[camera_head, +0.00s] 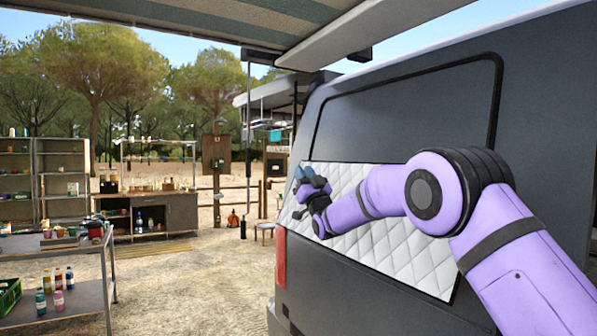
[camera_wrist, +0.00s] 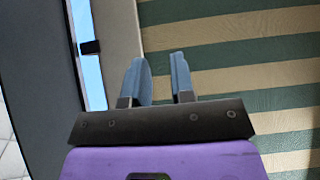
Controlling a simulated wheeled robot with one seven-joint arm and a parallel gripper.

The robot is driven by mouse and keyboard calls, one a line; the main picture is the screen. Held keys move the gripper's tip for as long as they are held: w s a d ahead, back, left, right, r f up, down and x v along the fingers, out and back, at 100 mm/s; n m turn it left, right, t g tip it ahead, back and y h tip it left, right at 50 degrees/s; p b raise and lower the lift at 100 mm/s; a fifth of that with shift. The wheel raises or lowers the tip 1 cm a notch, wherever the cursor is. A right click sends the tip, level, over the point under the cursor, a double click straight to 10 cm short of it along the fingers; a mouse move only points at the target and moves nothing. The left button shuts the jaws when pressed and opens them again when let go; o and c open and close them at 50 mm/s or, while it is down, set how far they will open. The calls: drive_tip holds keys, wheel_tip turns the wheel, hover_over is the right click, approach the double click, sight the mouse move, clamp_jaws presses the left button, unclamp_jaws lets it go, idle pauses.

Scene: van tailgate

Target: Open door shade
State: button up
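A white quilted panel (camera_head: 375,235) lies against the dark grey van's side, partly hidden behind my purple arm. A striped green and cream awning (camera_head: 215,18) spreads overhead; it also fills the right of the wrist view (camera_wrist: 240,60). I cannot tell which of the two is the door shade. My gripper (camera_head: 308,180) is in front of the panel's upper left part, with its blue fingers pointing up. In the wrist view my gripper (camera_wrist: 160,62) has its two fingers apart with nothing between them. Whether it touches the panel cannot be told.
The dark van (camera_head: 400,110) takes up the right side. A pale awning bar (camera_head: 365,30) runs above it. A metal table (camera_head: 70,295) with bottles stands at the lower left. Shelves (camera_head: 62,165) and a workbench (camera_head: 165,215) stand behind. Sandy ground between table and van is open.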

drive_tip(key=v, duration=0.9)
drive_tip(key=s+d+r+m+g+h, duration=0.2)
drive_tip(key=s+d+r+m+h, duration=0.1)
drive_tip(key=d+r+h, duration=0.5)
drive_tip(key=s+d+f+m+g+h, duration=0.2)
drive_tip(key=s+d+g+h, duration=0.2)
drive_tip(key=s+d, duration=0.75)
drive_tip(key=s+d+f+g+h, duration=0.1)
drive_tip(key=s+d+f+g, duration=0.2)
drive_tip(key=s, duration=0.9)
drive_tip(key=s+d+f+m+g+h, duration=0.1)
drive_tip(key=s+d+f+g, duration=0.3)
drive_tip(key=s, duration=0.9)
drive_tip(key=s+d+f+m+g+h, duration=0.1)
drive_tip(key=s+d+f+g, duration=0.3)
drive_tip(key=s+f, duration=0.4)
drive_tip(key=s+d, duration=0.1)
drive_tip(key=s, duration=0.4)
drive_tip(key=shift+d, duration=0.2)
